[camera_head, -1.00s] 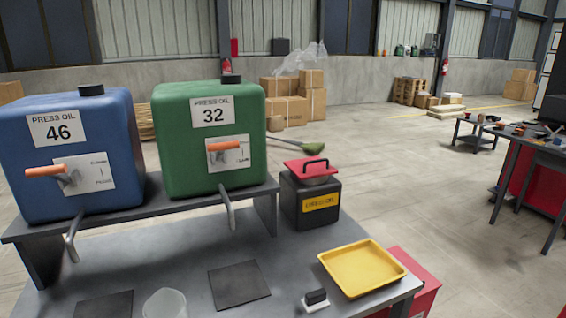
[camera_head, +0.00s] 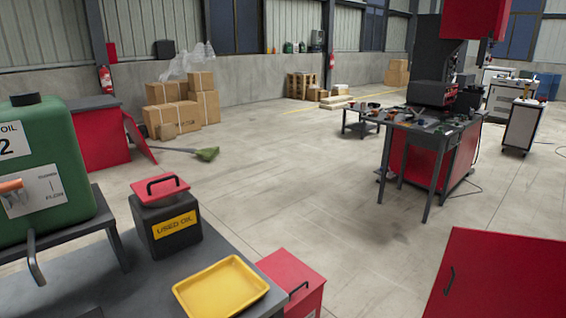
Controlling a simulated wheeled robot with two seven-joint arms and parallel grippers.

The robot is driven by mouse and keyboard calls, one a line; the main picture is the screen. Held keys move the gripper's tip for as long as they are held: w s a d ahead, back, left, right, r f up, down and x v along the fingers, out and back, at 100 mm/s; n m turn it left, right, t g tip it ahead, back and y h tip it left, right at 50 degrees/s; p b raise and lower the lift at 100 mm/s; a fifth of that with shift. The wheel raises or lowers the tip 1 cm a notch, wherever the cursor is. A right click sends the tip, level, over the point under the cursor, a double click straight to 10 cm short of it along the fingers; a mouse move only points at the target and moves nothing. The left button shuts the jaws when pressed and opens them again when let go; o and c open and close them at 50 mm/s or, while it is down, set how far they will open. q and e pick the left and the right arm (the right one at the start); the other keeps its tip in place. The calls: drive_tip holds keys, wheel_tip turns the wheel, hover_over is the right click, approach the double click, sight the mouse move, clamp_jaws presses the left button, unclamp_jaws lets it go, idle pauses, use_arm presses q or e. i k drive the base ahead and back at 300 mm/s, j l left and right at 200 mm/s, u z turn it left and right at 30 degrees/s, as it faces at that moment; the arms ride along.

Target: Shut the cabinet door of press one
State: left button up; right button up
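No label for press one can be read. A large red panel with a black handle (camera_head: 503,278) fills the lower right corner; it looks like a cabinet door, but its hinge and any gap are out of view. At the left back, a red cabinet (camera_head: 98,140) has a red door (camera_head: 140,136) that stands open. A dark press (camera_head: 432,65) stands farther off behind a table, with a red cabinet (camera_head: 420,162) below. Neither of my grippers is in view.
A grey bench at lower left holds a green oil tank (camera_head: 62,160), a black used oil can (camera_head: 165,225) and a yellow tray (camera_head: 222,285). A red box (camera_head: 290,275) stands beside it. A broom head (camera_head: 207,154) lies beyond. The middle floor is open.

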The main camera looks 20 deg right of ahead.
sight(481, 274)
drive_tip(key=l+z, duration=0.1)
drive_tip(key=z, duration=0.35)
drive_tip(key=l+z, duration=0.1)
drive_tip(key=z, duration=0.4)
drive_tip(key=i+z, duration=0.1)
drive_tip(key=z, duration=0.35)
drive_tip(key=i+z, duration=0.1)
drive_tip(key=z, duration=0.35)
